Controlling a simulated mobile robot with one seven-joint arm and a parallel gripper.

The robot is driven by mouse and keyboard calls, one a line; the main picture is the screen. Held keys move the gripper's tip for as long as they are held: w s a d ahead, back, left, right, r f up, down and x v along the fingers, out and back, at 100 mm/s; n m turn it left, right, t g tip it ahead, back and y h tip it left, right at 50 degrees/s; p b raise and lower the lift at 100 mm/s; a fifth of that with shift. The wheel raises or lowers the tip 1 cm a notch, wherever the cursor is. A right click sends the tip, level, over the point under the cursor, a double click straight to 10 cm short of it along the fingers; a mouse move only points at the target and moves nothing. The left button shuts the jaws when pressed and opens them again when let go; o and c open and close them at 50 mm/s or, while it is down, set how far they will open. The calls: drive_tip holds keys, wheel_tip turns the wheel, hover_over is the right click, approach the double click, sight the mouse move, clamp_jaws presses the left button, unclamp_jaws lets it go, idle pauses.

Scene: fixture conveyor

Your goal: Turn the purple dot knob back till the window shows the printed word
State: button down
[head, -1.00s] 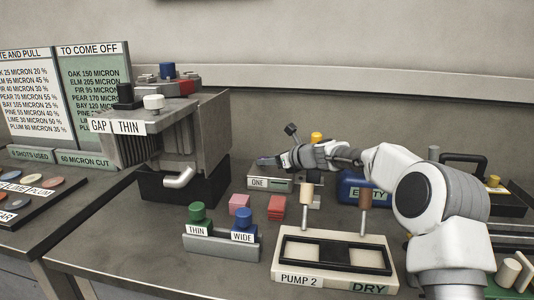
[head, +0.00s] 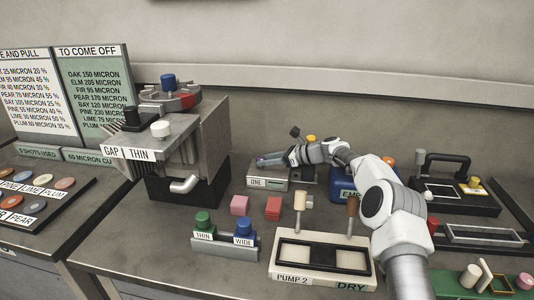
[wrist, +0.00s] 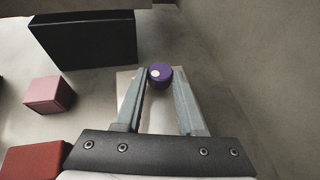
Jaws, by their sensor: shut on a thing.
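The purple knob (wrist: 159,76) has a white dot on its top, toward the left in the wrist view. It sits on a pale grey box (wrist: 126,90), seen partly between my fingers. My gripper (wrist: 160,82) is shut on the knob, one finger on each side. In the head view my gripper (head: 268,160) reaches down over the small grey box with a white plate reading ONE (head: 258,182). The knob is mostly hidden there by the gripper. No window can be made out in the wrist view.
A pink block (head: 239,205) and a red block (head: 273,207) stand in front of the box. The large grey GAP THIN machine (head: 210,135) is at left.

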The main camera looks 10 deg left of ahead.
drive_tip(key=shift+n+g+p, duration=0.3)
drive_tip(key=shift+g+p, duration=0.1)
drive_tip(key=shift+p, duration=0.2)
drive_tip(key=c, duration=0.5)
unclamp_jaws()
drive_tip(key=p+v, duration=0.1)
drive_tip(key=v, duration=1.6)
drive_tip(key=shift+d, duration=0.15)
drive_tip(key=shift+r, duration=0.1)
